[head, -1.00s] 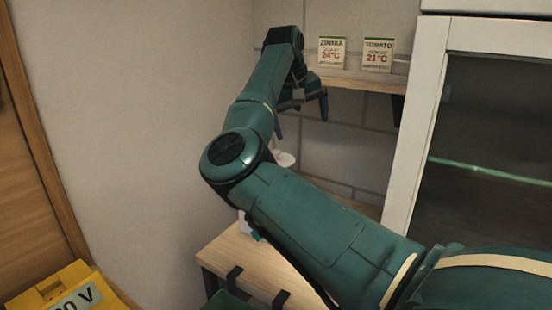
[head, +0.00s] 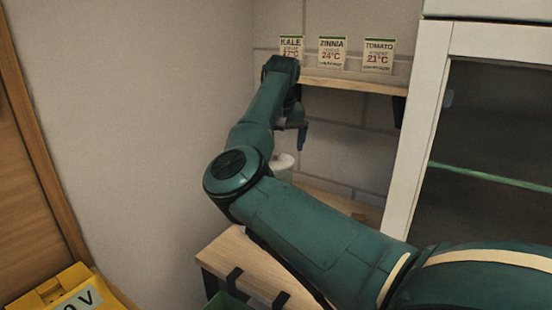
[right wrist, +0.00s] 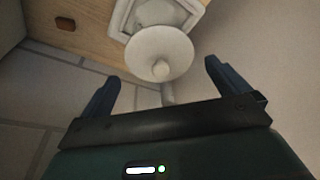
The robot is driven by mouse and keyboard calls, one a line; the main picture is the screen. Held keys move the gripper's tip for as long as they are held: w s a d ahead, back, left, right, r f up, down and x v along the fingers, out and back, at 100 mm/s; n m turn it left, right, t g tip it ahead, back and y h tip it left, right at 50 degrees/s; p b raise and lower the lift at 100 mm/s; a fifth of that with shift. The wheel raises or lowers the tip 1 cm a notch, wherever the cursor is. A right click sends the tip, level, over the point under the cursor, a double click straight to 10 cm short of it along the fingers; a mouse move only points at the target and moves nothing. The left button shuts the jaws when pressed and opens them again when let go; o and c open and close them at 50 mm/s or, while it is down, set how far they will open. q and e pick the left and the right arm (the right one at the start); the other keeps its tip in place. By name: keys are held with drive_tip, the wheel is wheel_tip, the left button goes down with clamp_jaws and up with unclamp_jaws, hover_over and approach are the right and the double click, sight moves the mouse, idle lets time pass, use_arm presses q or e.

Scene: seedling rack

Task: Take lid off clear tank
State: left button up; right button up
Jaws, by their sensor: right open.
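A round white lid (right wrist: 160,52) with a small knob shows between my fingers in the right wrist view. In the head view the lid (head: 284,160) shows beyond my arm, on top of a pale clear tank (head: 282,174), partly hidden by the arm. My right gripper (right wrist: 161,88) is open and empty. Its fingers stand apart on either side of the lid's knob in the picture, and no contact shows. In the head view the right gripper (head: 296,130) is above the lid, mostly hidden by its wrist. My left gripper is not in view.
A shelf (head: 350,83) with kale, zinnia and tomato cards runs along the back wall. A wooden bench (head: 240,255) is below. A white-framed glass cabinet (head: 425,140) stands to the right, and a yellow box (head: 70,290) is at the lower left.

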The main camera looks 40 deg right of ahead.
sight(276, 157)
drive_tip(key=shift+x, duration=1.35)
drive_tip(key=shift+c, duration=0.6)
drive_tip(key=c, duration=0.6)
drive_tip(key=shift+r, duration=0.15)
